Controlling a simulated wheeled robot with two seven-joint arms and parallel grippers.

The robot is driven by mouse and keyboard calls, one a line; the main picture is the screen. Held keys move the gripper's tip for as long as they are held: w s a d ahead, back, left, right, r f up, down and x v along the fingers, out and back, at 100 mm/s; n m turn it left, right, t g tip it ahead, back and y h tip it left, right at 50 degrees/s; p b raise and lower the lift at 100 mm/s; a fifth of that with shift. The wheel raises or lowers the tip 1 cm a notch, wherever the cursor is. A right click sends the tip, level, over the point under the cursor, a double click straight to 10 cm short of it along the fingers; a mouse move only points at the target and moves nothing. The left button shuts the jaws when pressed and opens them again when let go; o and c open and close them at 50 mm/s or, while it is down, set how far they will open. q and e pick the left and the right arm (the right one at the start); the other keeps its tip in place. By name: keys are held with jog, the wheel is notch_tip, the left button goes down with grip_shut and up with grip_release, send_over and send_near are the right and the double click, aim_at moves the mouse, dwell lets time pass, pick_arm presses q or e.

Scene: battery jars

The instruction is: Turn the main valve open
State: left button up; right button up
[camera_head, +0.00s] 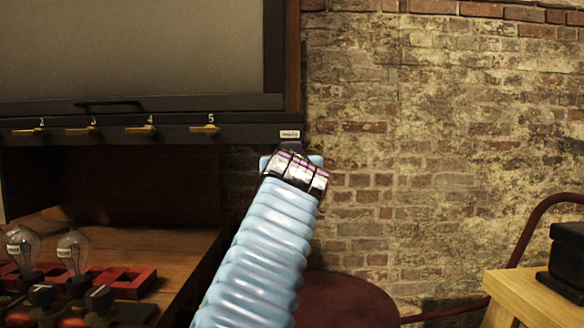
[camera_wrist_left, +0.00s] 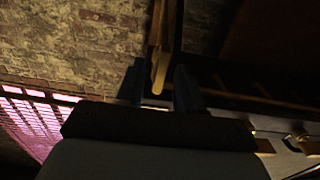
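A small white label (camera_head: 290,134), too small to read surely, sits at the right end of the dark rail under the cabinet. My left arm, in a light blue ribbed sleeve, reaches up to just below it. The wrist hides the valve under the label in the head view. In the left wrist view a brass lever (camera_wrist_left: 160,72), apparently that valve's handle, stands between the two dark fingers of my left gripper (camera_wrist_left: 159,86). The fingers are apart, with a gap visible on each side of the lever. My right gripper is not in view.
Several brass valve handles (camera_head: 137,131) with number labels line the dark rail (camera_head: 60,126). Glass bulbs (camera_head: 72,250) stand on the wooden bench at lower left. A round dark red surface (camera_head: 345,300) lies below. A wooden table (camera_head: 520,300) with a black box (camera_head: 567,262) is at right.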

pick_arm(q)
jog(key=s+b, duration=0.5)
jog(key=s, duration=0.8)
jog(key=shift+s, duration=0.4)
